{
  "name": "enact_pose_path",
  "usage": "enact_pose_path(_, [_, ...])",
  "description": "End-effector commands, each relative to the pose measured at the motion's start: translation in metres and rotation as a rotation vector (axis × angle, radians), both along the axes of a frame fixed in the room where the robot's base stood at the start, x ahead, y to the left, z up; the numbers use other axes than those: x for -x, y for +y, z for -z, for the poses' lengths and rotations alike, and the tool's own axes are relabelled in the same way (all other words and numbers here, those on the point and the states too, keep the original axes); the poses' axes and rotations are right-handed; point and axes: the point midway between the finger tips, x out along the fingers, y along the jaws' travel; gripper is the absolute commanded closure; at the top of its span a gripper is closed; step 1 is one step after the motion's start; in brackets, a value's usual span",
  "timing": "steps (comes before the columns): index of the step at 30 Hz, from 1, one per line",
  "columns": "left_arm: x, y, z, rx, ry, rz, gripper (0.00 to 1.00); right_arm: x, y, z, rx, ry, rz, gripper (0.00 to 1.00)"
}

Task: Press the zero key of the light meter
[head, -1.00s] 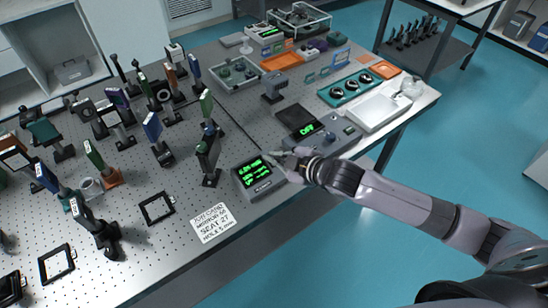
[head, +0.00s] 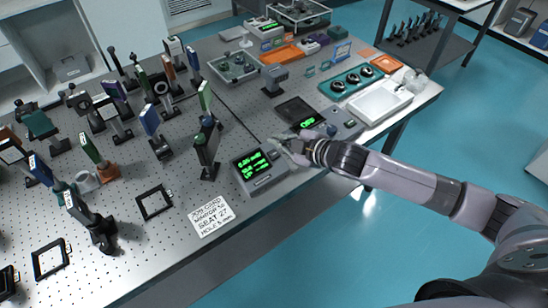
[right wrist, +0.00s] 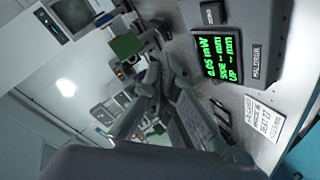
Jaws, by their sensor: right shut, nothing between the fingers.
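The light meter (head: 254,172) is a dark grey box with a lit green display, near the front edge of the optical table (head: 150,262). It also fills the upper right of the right wrist view (right wrist: 257,28), turned sideways, with a top line that looks like 0.05 mW. My right gripper (head: 281,146) is shut and empty, just beyond the meter's upper right corner. Its fingers also show in the right wrist view (right wrist: 160,62), left of the display. I cannot tell whether it touches the meter. I cannot make out the zero key. My left gripper is not in view.
A second unit with a green OFF display (head: 308,122) and a knob stands right of the gripper. Several optic mounts stand at the left. A white job card (head: 211,216) lies left of the meter.

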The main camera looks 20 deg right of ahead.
Motion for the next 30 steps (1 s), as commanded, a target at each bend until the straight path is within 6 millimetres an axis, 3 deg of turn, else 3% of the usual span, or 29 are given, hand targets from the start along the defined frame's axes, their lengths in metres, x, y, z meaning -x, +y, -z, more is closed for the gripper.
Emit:
enact_pose_path(1, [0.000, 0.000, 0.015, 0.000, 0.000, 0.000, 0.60, -0.002, 0.001, 0.014, -0.001, 0.000, -0.001, 1.00])
enact_pose_path(8, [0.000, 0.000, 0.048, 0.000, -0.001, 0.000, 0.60, -0.012, 0.005, 0.044, -0.001, 0.000, 0.000, 1.00])
enact_pose_path(15, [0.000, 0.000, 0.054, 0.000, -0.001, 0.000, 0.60, -0.019, 0.007, 0.059, -0.001, 0.000, 0.000, 1.00])
enact_pose_path(30, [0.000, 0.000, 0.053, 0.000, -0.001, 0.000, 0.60, -0.019, 0.007, 0.059, -0.001, 0.000, 0.000, 1.00])
